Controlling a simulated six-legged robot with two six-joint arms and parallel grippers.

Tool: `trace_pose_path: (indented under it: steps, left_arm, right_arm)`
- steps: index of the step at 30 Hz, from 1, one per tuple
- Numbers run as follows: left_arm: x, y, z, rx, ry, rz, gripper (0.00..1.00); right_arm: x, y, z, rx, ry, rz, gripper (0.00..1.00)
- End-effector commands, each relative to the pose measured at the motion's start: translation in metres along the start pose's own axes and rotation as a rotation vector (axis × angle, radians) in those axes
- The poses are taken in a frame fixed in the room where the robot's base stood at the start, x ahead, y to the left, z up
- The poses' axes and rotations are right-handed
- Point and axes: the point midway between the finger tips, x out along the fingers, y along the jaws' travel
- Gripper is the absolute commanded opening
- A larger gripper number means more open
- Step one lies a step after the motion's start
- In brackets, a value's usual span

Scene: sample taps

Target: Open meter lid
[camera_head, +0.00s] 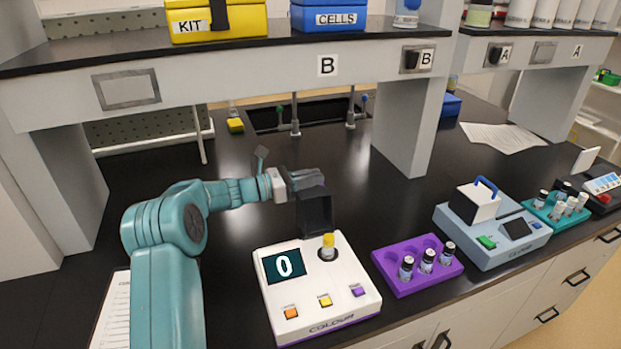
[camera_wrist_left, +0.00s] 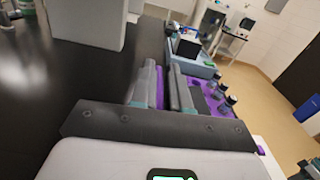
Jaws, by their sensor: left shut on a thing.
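The white meter (camera_head: 350,295), marked COLOUR, stands on the bench with its display reading 0. A vial with a yellow cap (camera_head: 328,241) stands in its round well. The dark grey meter lid (camera_head: 316,212) stands raised behind the well, clear of the vial. My left gripper (camera_head: 306,180) reaches in from the left and is shut on the lid's upper edge. In the left wrist view, its two grey fingers (camera_wrist_left: 166,88) lie close together; what is between them is hard to make out. My right gripper is not in view.
A purple rack (camera_head: 390,275) with several vials is right of the meter. Beyond it stand a blue-grey device (camera_head: 515,253) and a teal rack (camera_head: 540,219). A shelf pillar (camera_head: 408,130) rises behind. A paper sheet (camera_head: 112,315) lies at front left.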

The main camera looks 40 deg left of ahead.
Motion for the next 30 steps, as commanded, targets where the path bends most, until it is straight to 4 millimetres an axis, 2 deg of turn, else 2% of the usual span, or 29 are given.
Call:
trace_pose_path:
  steps: [5,21,30]
  left_arm:
    - [-0.001,-0.007,0.004,0.070,-0.005,0.002,0.00]
    - [-0.001,-0.054,0.017,0.415,-0.007,0.003,0.00]
    - [-0.001,-0.067,0.022,0.505,-0.007,0.002,0.00]
  right_arm:
    - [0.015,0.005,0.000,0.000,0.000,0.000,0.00]
    - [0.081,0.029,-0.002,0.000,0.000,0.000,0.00]
    - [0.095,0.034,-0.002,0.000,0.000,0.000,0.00]
